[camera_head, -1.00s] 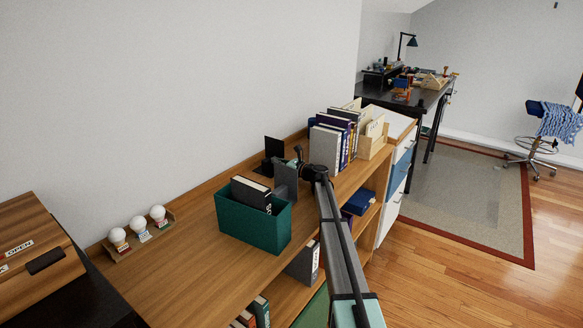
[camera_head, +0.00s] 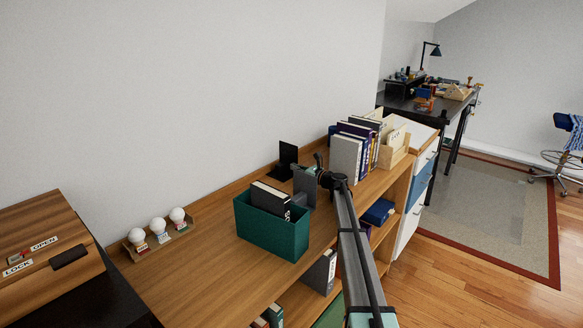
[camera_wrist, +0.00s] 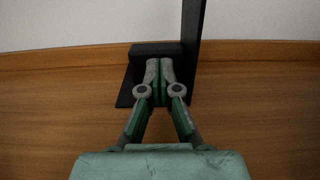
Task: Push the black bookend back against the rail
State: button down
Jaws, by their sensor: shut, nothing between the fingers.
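The black bookend (camera_head: 288,154) stands upright at the back of the wooden shelf top, beside the wall. In the wrist view its upright plate (camera_wrist: 193,35) is seen nearly edge-on, with a black block and flat base left of it. The wooden rail (camera_wrist: 60,60) runs along the wall behind; I cannot tell whether any gap is left between them. My gripper (camera_wrist: 158,64) is shut, its fingertips at the front of the black block, apparently touching it. In the head view my arm reaches over the shelf, and the fingertips are hard to make out.
A green bin (camera_head: 272,235) holding dark binders stands in front and left of the bookend. A row of books (camera_head: 352,150) and a wooden file box (camera_head: 396,150) stand to the right. Three white bulbs on a small rack (camera_head: 158,232) are at the left. The shelf between rack and bin is clear.

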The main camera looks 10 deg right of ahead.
jog(key=b+v, duration=0.2)
jog(key=v, duration=0.8)
jog(key=shift+s+d, duration=0.25)
jog(key=shift+s, duration=0.05)
